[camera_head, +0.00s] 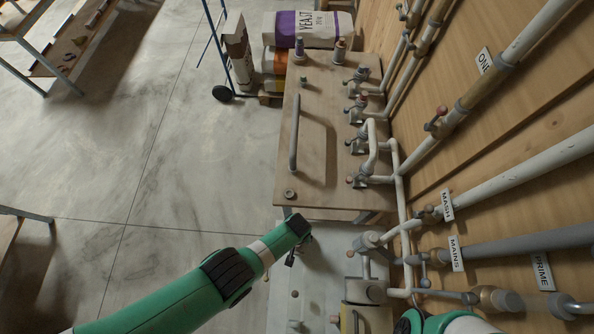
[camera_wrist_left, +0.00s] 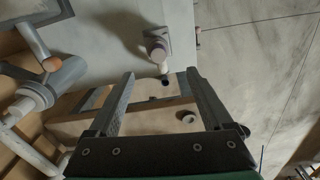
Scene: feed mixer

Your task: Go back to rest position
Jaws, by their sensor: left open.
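My left arm reaches in from the lower left in the head view. Its gripper (camera_head: 291,257) is small there, at the near edge of a wooden-topped table and above a pale grey surface. In the left wrist view the two dark fingers of my left gripper (camera_wrist_left: 160,75) stand wide apart with nothing held between them. A grey fitting with a pale stub (camera_wrist_left: 158,48) lies beyond the fingertips in that view. Only a green part of my right arm shows at the bottom right of the head view; its gripper is out of the picture.
The wooden table (camera_head: 325,185) carries a grey handle bar (camera_head: 294,133) and several valves. Pipes labelled MASH (camera_head: 447,204), MAINS (camera_head: 456,254) and PRIME (camera_head: 542,272) run along the wooden wall. A yeast sack (camera_head: 310,28) lies beyond. Open concrete floor (camera_head: 170,130) is left.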

